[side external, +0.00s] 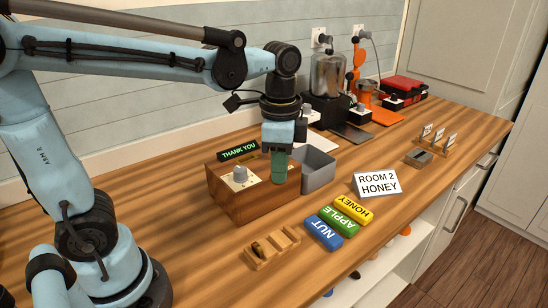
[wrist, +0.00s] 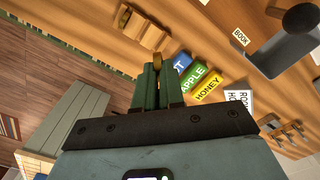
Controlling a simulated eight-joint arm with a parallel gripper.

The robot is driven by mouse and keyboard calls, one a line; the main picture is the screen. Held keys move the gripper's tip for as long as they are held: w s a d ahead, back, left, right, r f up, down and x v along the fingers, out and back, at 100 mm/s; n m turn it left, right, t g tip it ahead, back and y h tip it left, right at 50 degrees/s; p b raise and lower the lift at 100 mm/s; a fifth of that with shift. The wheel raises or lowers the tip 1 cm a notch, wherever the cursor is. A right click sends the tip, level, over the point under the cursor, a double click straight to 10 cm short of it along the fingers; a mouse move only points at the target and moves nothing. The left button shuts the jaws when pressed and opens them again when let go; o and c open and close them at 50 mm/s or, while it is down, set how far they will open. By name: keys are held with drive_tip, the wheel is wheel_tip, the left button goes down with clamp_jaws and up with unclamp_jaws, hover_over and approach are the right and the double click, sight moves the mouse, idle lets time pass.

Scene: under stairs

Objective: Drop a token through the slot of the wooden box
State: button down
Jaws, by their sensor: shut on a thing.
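The wooden box (side external: 232,204) stands on the counter with a white dial and a lit "THANK YOU" sign on top. My gripper (side external: 279,179) points down at the right part of the box. Its green fingers are close together and shut on a small brownish thing, apparently a token (wrist: 157,62), which shows only as a sliver between the fingertips in the wrist view. The slot is hidden from both views. A wooden token rack (side external: 283,243) lies in front of the box with a dark gold token (side external: 257,248) at its left end.
A grey open bin (side external: 318,173) stands right of the box. Blue, green and yellow labelled blocks (side external: 338,221) and a "ROOM 2 HONEY" card (side external: 378,184) lie on the right. Grinders and a red case (side external: 402,88) stand at the back.

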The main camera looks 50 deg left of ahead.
drive_tip(key=w+a+n, duration=0.1)
drive_tip(key=a, duration=0.2)
drive_tip(key=w+a+n, duration=0.1)
drive_tip(key=a+n, duration=0.1)
drive_tip(key=a, duration=0.1)
drive_tip(key=w+a+r+n, duration=0.1)
drive_tip(key=a+n, duration=0.1)
drive_tip(key=a, duration=0.2)
drive_tip(key=shift+w+a, duration=0.1)
drive_tip(key=shift+w, duration=0.15)
drive_tip(key=a+n, duration=0.4)
drive_tip(key=a, duration=0.4)
drive_tip(key=shift+w+d+f, duration=0.15)
drive_tip(key=shift+f, duration=2.05)
drive_tip(key=shift+f, duration=1.1)
drive_tip(key=c, duration=0.7)
unclamp_jaws()
drive_tip(key=shift+r, duration=0.1)
drive_tip(key=shift+r, duration=2.9)
